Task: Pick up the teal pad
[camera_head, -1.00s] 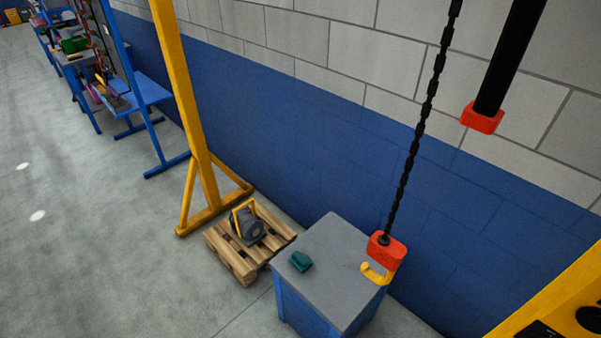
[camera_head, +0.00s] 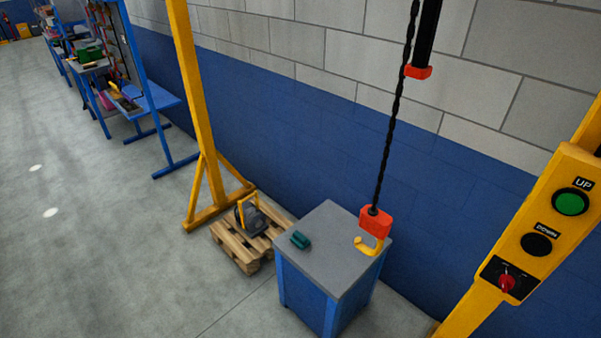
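The teal pad (camera_head: 300,240) is a small dark teal block in the head view. It lies on the grey top of a blue cabinet (camera_head: 333,238), near the left edge of that top. Neither of my grippers shows in the view, so nothing of mine is seen near the pad.
A red hoist block with a yellow hook (camera_head: 372,246) hangs on a chain over the cabinet's right side. A wooden pallet (camera_head: 238,250) bearing a grey machine (camera_head: 252,219) stands left of the cabinet. A yellow control panel (camera_head: 543,232) is at right. Floor at left is clear.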

